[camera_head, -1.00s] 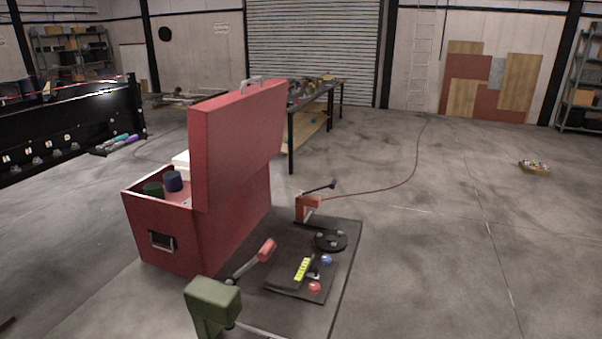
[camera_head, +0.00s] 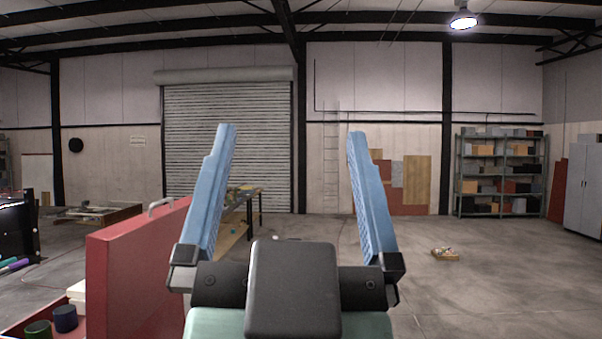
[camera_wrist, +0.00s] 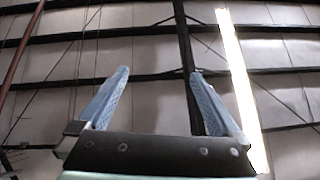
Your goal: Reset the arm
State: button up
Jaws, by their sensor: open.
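My gripper (camera_head: 288,135) stands upright in the middle of the head view, its two blue fingers spread wide with nothing between them. The fingers point up, and the far wall and roller door show behind them. In the wrist view my gripper (camera_wrist: 159,78) is also open and empty, facing the roof beams and a bright strip light. It touches nothing.
A red chest (camera_head: 135,275) with a raised lid stands close at the lower left, with a green and a blue cylinder in it. A workbench (camera_head: 245,205) is behind it. A small box (camera_head: 445,254) lies on the floor at right. The right floor is mostly clear.

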jog(key=shift+s+d+r+n+t, duration=0.2)
jog(key=shift+s+r+t, duration=0.05)
jog(key=shift+s+r, duration=0.2)
jog(key=shift+s+d+r+n+t, duration=0.15)
jog(key=shift+s+r+n+t, duration=0.1)
jog(key=shift+s+r, duration=0.15)
notch_tip(320, 180, down, 8)
jog(key=b, duration=0.7)
jog(key=shift+r, duration=0.25)
jog(key=shift+a, duration=0.1)
